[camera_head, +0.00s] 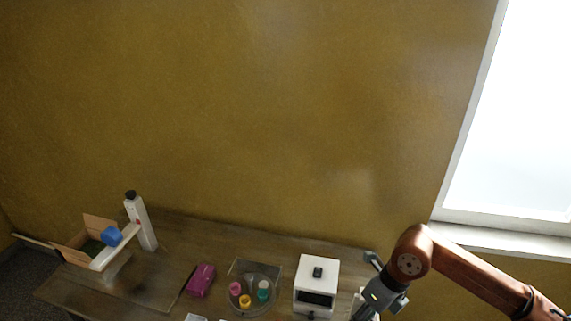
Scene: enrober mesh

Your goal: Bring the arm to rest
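My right arm, reddish brown, comes in from the right edge and bends down over the right end of the wooden table. My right gripper (377,290), grey, is at that end, just right of a white box-shaped machine (317,282) with a dark knob on top and a dark front opening. Its fingers are partly hidden and run toward the bottom edge, so I cannot tell whether they are open or shut. A small white thing shows beside it, partly covered. My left gripper is not in view.
A wall stands behind; a window (520,120) is at right.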

